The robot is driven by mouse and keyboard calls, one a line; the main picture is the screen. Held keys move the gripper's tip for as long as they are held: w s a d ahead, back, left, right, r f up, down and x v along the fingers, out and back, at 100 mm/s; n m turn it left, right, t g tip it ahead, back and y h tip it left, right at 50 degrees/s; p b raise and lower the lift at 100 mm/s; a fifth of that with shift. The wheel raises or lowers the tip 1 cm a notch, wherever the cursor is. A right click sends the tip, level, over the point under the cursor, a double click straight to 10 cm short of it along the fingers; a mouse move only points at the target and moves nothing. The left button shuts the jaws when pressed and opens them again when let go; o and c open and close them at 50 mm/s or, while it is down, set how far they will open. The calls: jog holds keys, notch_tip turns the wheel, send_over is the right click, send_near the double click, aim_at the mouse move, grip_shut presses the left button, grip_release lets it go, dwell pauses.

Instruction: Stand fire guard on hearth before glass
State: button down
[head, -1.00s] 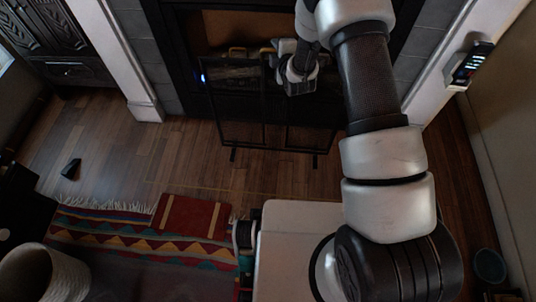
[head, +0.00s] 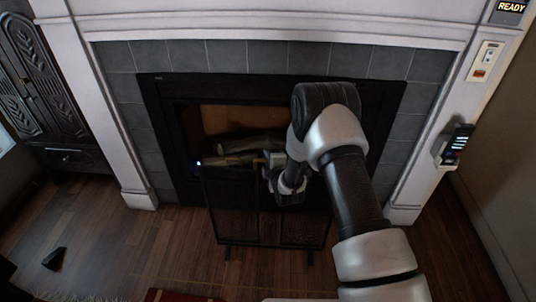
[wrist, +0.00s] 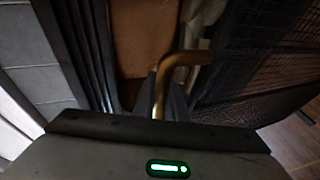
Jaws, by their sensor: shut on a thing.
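The fire guard (head: 230,215) is a black mesh screen of hinged-looking panels with short feet. It is upright in front of the fireplace opening, over the wooden floor; whether its feet touch the floor is unclear. Its mesh also shows on the right of the wrist view (wrist: 275,65). My gripper (head: 271,168) is at the guard's top edge, shut on its brass handle (wrist: 182,62). The fingers are partly hidden in both views. The black-framed fireplace (head: 165,90) stands behind, with logs (head: 240,148) inside. I cannot make out the glass or a separate hearth slab.
Grey tiles (head: 230,57) and a white surround (head: 115,120) frame the fireplace. A dark carved cabinet (head: 60,100) stands at left. A small black object (head: 54,258) lies on the floor at left. A rug edge (head: 170,296) shows at the bottom.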

jog(key=shift+w+f, duration=0.15)
jog(key=shift+f, duration=0.6)
jog(key=shift+f+b, duration=0.15)
jog(key=shift+b, duration=0.15)
jog(key=c, duration=1.8)
grip_release()
jog(key=shift+s+f, duration=0.2)
